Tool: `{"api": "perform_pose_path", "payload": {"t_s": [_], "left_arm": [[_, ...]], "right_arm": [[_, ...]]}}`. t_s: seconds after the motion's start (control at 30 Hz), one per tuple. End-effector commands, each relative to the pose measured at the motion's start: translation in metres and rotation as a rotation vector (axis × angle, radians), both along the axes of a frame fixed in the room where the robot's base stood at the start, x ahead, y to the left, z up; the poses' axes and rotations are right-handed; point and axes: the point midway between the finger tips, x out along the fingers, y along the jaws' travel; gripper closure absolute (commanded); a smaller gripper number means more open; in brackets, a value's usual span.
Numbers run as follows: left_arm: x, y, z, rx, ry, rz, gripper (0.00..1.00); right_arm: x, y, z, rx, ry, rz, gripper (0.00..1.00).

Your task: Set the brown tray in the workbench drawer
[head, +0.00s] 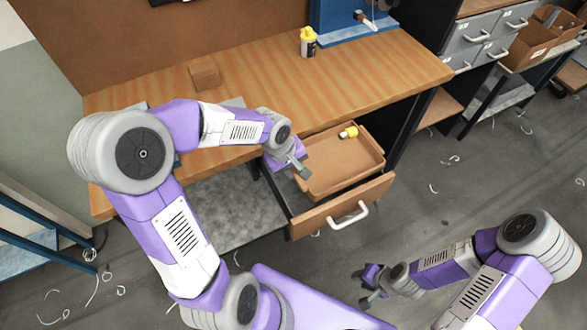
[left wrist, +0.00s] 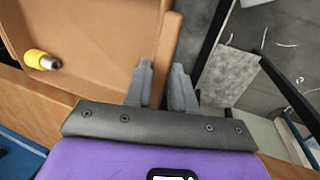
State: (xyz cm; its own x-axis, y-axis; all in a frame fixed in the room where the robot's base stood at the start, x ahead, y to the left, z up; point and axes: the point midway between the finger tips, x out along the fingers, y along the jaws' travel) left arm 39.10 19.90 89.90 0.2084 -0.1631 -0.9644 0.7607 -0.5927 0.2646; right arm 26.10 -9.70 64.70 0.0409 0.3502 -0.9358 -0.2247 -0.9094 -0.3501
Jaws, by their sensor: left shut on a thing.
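The brown tray (head: 340,178) lies within the outline of the open workbench drawer (head: 345,205), behind its front panel. I cannot tell whether it rests on the drawer bottom or is held just above it. A yellow-capped small bottle (head: 348,132) lies in the tray, and it also shows in the left wrist view (left wrist: 42,60). My left gripper (head: 302,170) is at the tray's left side, its fingers (left wrist: 162,85) shut on the tray's side wall (left wrist: 166,50). My right gripper (head: 370,295) is low at the front, away from the tray, and its fingers are too small to read.
The wooden workbench (head: 270,85) carries a brown block (head: 204,73) and a yellow-topped bottle (head: 308,42). The drawer front has a pale handle (head: 349,216). A grey drawer cabinet (head: 485,35) stands at the back right. White scraps lie on the otherwise open grey floor (head: 480,180).

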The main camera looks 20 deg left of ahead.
Motion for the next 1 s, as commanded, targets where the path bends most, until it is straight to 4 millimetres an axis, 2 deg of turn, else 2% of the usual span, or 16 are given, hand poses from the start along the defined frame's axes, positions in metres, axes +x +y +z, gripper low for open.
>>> {"api": "perform_pose_path", "payload": {"t_s": [0.17, 0.53, 0.57, 0.7, 1.0], "left_arm": [[0.001, 0.000, 0.002, 0.000, -0.005, 0.001, 1.00], [0.001, 0.000, -0.009, 0.000, -0.005, 0.000, 1.00], [0.000, 0.000, -0.009, 0.000, -0.001, 0.000, 0.73], [0.000, 0.000, -0.008, 0.000, -0.001, 0.000, 0.51], [0.000, 0.000, -0.008, 0.001, -0.001, 0.000, 0.50]], "right_arm": [[0.000, 0.000, 0.001, 0.000, 0.000, 0.000, 0.65], [0.000, 0.000, -0.011, 0.000, 0.000, 0.000, 0.65], [0.000, 0.000, -0.011, 0.000, 0.000, 0.000, 0.65], [0.000, 0.000, -0.010, 0.000, 0.000, 0.000, 0.65], [0.000, 0.000, -0.009, 0.000, 0.000, 0.000, 0.65]]}}
